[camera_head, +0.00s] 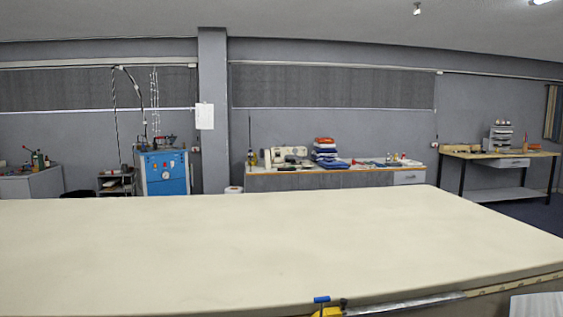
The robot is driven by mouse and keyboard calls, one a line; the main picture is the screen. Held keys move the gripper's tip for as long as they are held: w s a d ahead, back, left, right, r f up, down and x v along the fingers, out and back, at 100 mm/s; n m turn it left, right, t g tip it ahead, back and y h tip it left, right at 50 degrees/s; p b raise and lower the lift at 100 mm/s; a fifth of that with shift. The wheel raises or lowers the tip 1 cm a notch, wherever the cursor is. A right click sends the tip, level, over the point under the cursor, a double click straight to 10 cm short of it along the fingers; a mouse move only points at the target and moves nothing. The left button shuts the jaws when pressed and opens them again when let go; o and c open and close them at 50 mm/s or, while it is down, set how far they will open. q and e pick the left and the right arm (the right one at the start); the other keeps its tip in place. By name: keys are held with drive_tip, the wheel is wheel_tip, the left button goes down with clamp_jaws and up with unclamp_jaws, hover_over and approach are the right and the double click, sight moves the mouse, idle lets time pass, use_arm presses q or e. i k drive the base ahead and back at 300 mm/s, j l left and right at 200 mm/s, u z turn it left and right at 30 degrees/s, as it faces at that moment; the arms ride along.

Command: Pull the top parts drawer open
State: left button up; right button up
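Neither of my grippers is in view. I cannot tell which thing is the parts drawer. A grey drawer front (409,177) at the right end of the back bench looks shut. Another grey drawer (507,163) hangs under the top of the wooden bench at the far right; it is too small to tell how far it stands out. A small grey stacked unit (499,138) stands on that bench, its details too small to read. A pale flat-topped thing (538,305) is cut off at the bottom right corner and cannot be identified.
The long cream cloth table (230,245) fills the foreground, its top bare. A yellow and blue tool (325,308) and a metal strip (405,304) lie at its near edge. A blue machine (164,173) and the back bench (330,182) stand beyond.

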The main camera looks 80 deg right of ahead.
sight(402, 174)
drive_tip(key=z, duration=3.15)
